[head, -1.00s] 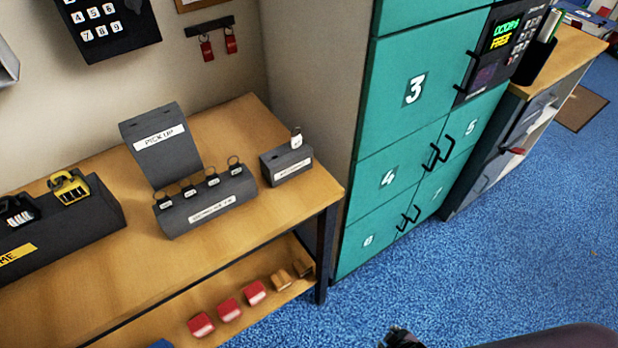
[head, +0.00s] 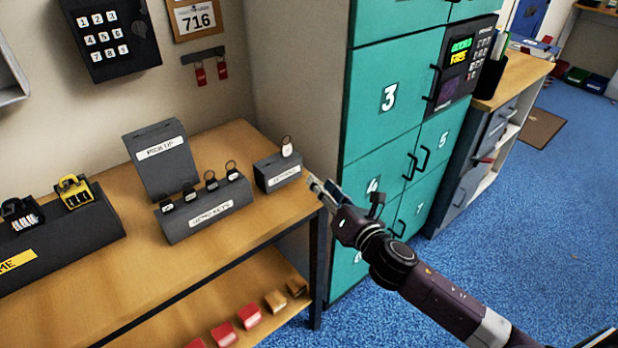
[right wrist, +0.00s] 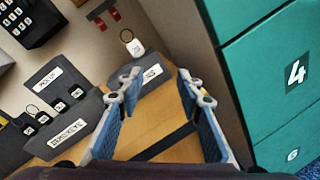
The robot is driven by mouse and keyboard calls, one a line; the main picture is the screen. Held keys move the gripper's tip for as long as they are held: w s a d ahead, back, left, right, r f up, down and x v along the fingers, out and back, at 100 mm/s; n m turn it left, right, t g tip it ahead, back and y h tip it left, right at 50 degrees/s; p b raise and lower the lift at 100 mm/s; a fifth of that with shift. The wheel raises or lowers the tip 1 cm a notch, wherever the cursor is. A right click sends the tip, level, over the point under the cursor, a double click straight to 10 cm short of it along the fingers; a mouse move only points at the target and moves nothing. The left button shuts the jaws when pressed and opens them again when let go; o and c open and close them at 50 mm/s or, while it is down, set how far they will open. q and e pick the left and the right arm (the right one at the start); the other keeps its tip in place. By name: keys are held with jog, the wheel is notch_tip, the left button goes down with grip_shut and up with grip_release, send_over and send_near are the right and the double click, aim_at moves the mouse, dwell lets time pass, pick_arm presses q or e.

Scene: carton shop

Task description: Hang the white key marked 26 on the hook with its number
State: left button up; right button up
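The white key (head: 287,150) stands upright with its ring on top in a small dark grey holder (head: 278,175) at the right end of the wooden table. It also shows in the right wrist view (right wrist: 133,46), beyond the fingers; I cannot read its number. My right gripper (head: 316,186) is just right of the holder, apart from the key. In the right wrist view its blue-padded fingers (right wrist: 160,100) are spread with nothing between them. My left gripper is not in view. No hook marked 26 can be made out.
Several black keys stand in a longer grey holder (head: 206,218), left of the white key's holder. A dark wall rack (head: 203,56) holds red tags. Teal lockers (head: 385,130) rise right of the table (head: 150,255). Blue floor at right is open.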

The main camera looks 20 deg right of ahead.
aim_at(287, 150)
jog(key=n+y, duration=0.1)
jog(key=n, duration=0.1)
jog(key=w+r+n, duration=0.1)
jog(key=n, duration=0.1)
jog(key=w+r+n+y, duration=0.1)
jog(key=n, duration=0.1)
jog(key=shift+w+a+y, duration=0.2)
jog(key=shift+a+y, duration=0.1)
jog(key=shift+w+a+r+n+y, duration=0.15)
jog(key=shift+r+n+y, duration=0.15)
jog(key=shift+n, duration=0.7)
jog(key=shift+w+a+r+n+y, duration=0.15)
jog(key=shift+a+n+y, duration=0.15)
jog(key=shift+n, duration=0.3)
jog(key=shift+w+a, duration=0.15)
jog(key=shift+w, duration=0.4)
jog(key=shift+x, duration=4.25)
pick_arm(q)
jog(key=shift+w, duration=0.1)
pick_arm(e)
jog(key=c, duration=0.8)
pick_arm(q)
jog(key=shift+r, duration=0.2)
pick_arm(e)
jog(key=shift+r, duration=0.2)
